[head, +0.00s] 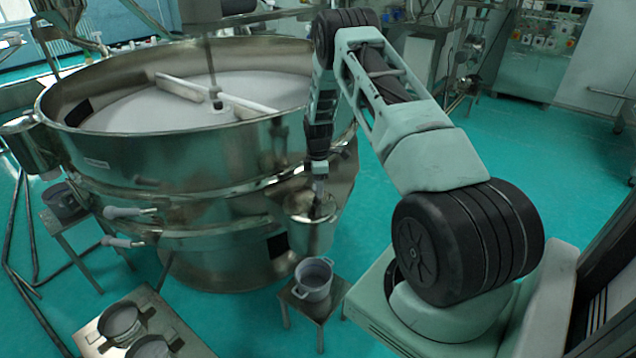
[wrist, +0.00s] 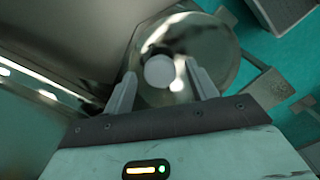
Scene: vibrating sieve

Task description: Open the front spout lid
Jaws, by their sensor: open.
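The front spout (head: 312,238) is a steel cylinder on the lower front of the large round sieve (head: 200,165). Its round, shiny lid (head: 297,203) looks closed, partly hidden by my gripper (head: 318,203). In the wrist view the lid (wrist: 218,45) lies below my gripper (wrist: 160,72), with a pale round knob (wrist: 159,71) at its middle. My two fingers are spread, one on each side of the knob, with gaps visible between them and it. How far the fingertips are above the lid cannot be told.
A pot (head: 314,277) stands on a small stool (head: 301,303) below the spout. Another pot (head: 64,200) stands on a stool at the left. A low table (head: 185,333) with two pots is at the bottom left. Green floor (head: 560,170) is clear at the right.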

